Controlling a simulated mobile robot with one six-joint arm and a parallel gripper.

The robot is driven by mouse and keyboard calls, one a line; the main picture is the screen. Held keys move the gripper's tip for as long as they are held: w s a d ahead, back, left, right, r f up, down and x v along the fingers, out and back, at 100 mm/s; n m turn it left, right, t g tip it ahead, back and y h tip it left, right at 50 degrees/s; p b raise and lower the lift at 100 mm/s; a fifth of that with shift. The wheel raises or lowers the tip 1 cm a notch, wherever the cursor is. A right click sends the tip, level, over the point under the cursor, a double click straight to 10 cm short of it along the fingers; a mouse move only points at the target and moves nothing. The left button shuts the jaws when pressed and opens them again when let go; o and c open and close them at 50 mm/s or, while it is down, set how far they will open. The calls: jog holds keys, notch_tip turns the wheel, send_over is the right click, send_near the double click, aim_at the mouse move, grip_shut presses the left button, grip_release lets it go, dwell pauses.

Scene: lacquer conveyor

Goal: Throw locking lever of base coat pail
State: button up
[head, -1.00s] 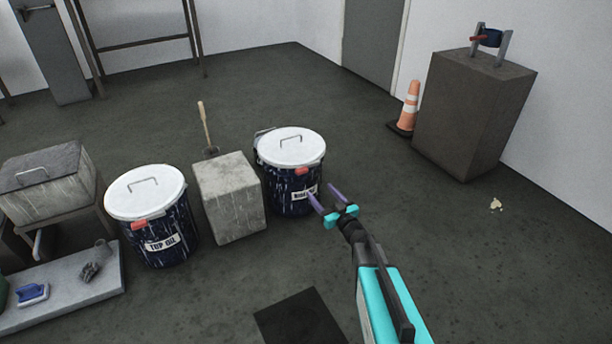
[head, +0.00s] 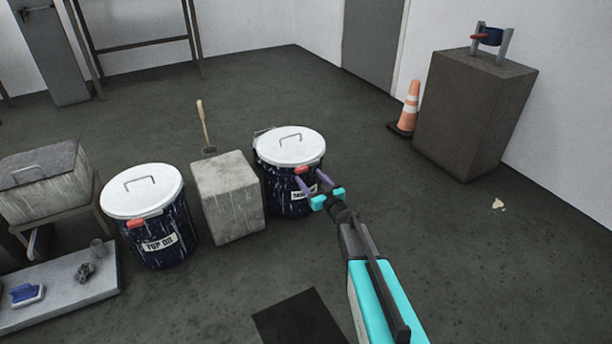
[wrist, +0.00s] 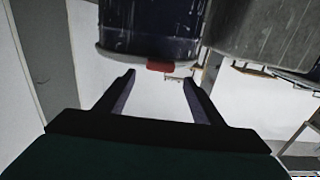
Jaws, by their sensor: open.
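The right pail (head: 283,195) is dark blue with a white lid (head: 290,148). Its label is partly hidden by my gripper, so I cannot read it fully. A red locking lever (head: 301,170) sits at the front of its lid rim.
A low slab (head: 60,305) with tools lies at the left. A plinth (head: 470,110) and a cone (head: 411,103) stand at right. The floor at right is mostly clear.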

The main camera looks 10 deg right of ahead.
aim_at(302, 170)
jog(key=shift+b+x, duration=0.8)
jog(key=shift+x, duration=1.75)
jog(key=c, duration=1.3)
jog(key=shift+d, duration=0.2)
jog(key=shift+c, duration=1.1)
jog(key=shift+a, duration=0.15)
jog(key=shift+a+p, duration=0.1)
jog(key=shift+p, duration=0.25)
